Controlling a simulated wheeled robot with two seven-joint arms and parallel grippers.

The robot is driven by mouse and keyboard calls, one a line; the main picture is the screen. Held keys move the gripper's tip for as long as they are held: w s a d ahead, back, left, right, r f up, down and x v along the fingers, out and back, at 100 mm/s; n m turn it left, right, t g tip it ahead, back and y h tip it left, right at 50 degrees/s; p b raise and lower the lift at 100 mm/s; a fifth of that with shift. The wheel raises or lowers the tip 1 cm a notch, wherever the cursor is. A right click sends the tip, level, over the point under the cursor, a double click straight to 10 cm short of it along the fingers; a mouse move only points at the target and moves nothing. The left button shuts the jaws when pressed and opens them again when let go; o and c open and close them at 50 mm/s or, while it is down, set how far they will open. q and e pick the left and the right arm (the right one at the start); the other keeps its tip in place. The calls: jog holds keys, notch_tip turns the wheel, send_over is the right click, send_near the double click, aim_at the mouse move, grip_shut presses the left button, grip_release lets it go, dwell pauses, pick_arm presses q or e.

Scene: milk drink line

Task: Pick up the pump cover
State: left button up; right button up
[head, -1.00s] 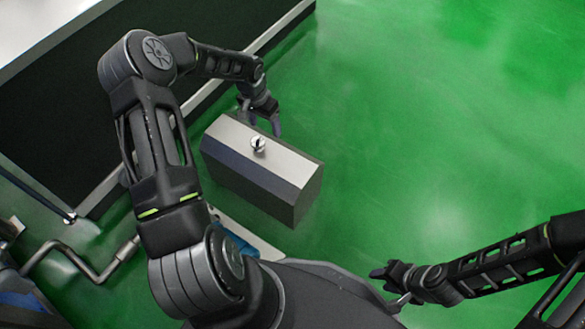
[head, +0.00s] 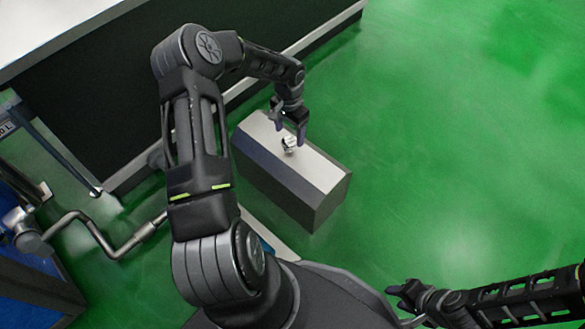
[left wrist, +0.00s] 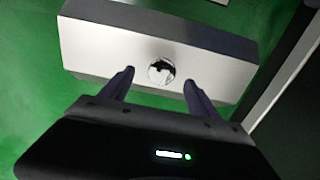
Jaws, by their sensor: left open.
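The pump cover (head: 318,169) is a long grey box with sloped sides, a pale flat top and a small shiny round knob (head: 289,145) on it. It sits on the green floor. My left gripper (head: 290,136) is open above the top, with its fingertips close to the knob. In the left wrist view the knob (left wrist: 161,72) lies between and slightly beyond the two open fingertips (left wrist: 159,76) on the cover (left wrist: 90,45). I cannot tell whether the fingers touch anything. My right gripper (head: 400,296) is low at the right, away from the cover; its jaw state is unclear.
A dark-sided bench (head: 110,85) with a pale top runs behind my left arm. A bent metal pipe (head: 100,236) and blue equipment (head: 30,265) stand at the lower left. The green floor (head: 450,140) to the right is clear.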

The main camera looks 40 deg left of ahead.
aim_at(289, 141)
pick_arm(q)
jog(key=shift+f, duration=0.1)
jog(key=f+b, duration=0.2)
jog(key=f, duration=0.3)
jog(key=shift+a, duration=0.2)
jog(key=shift+c, duration=0.2)
grip_shut()
dwell(0.8)
